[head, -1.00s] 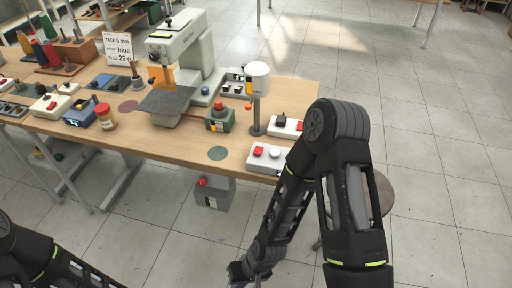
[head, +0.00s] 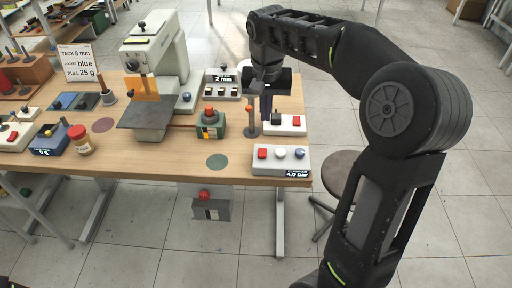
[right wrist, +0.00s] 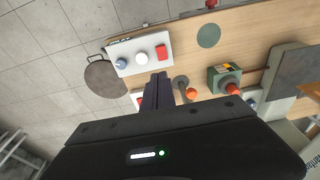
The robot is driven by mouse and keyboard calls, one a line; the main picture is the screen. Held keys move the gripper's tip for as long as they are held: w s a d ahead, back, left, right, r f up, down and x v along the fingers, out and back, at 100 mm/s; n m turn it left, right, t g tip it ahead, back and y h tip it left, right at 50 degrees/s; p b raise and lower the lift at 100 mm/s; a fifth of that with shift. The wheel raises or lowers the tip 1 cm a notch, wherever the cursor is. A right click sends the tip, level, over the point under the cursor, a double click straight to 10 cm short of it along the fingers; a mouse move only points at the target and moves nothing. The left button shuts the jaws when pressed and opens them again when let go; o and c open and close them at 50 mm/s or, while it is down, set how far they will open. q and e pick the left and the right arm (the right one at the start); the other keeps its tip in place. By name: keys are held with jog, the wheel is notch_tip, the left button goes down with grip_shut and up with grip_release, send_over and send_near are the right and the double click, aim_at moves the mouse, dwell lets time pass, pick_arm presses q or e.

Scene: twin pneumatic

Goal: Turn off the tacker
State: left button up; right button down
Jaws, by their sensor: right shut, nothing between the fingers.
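A pale grey-green machine (head: 160,55) with an orange plate stands on the table and looks like the tacker. A white box (head: 285,131) with a red button (head: 297,121) and a dark knob stands at the table's right edge. My right gripper (head: 267,116) is shut and empty, pointing down over this box's left end. Its fingers (right wrist: 158,82) partly hide the box in the right wrist view. A nearer white box (head: 268,169) carries red, white and blue buttons and a "4.0 bar" label. My left gripper is out of view.
A post with an orange ball (head: 250,121) stands just left of my right gripper. A green box (head: 210,131) with a red button is further left. A grey box (head: 211,208) with a red knob is below the table. A stool (head: 343,172) stands at the right.

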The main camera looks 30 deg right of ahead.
jog(key=shift+f, duration=0.1)
send_over(264, 157)
jog(key=w, duration=0.1)
jog(key=f, duration=0.6)
jog(key=d+f, duration=0.1)
jog(key=f, duration=0.3)
jog(key=shift+p, duration=0.35)
jog(key=f, duration=0.2)
jog(key=s+f, duration=0.1)
jog(key=shift+a, duration=0.4)
jog(key=shift+f, duration=0.35)
jog(key=shift+s+a+f+b, duration=0.15)
jog(key=shift+a+f+b, duration=0.05)
jog(key=shift+f+b, duration=0.4)
jog(key=shift+s+a+r, duration=0.15)
jog(key=shift+s+r, duration=0.05)
jog(key=shift+w+p, duration=0.2)
jog(key=shift+p, duration=0.1)
